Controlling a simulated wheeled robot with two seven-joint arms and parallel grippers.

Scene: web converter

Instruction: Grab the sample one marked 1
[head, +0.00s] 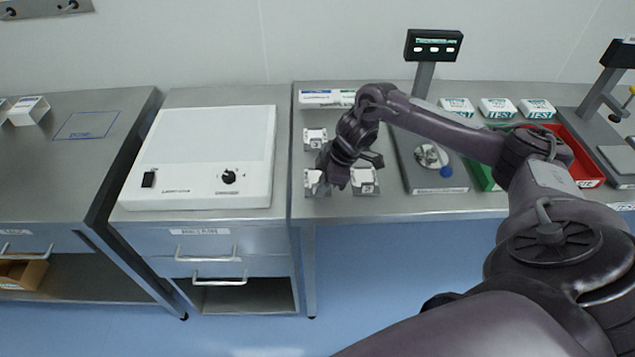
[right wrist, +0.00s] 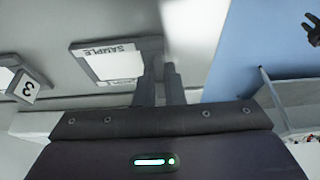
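My right gripper (head: 340,180) points down over the bench among small white sample boxes. One box (head: 315,183) is just left of it, one (head: 364,187) just right, and one (head: 315,133) behind. In the right wrist view its two fingers (right wrist: 161,82) are close together with a narrow gap, beside a box labelled SAMPLE (right wrist: 108,68); whether they touch it is unclear. Another box there shows the number 3 (right wrist: 28,88). I cannot read a number 1 on any box. My left gripper is not in view.
A white light-box device (head: 200,150) stands to the left. A scale (head: 425,150) with a metal dish is right of the boxes, then green and red trays (head: 588,183) and several TEST packs (head: 497,108). My right forearm passes above the scale.

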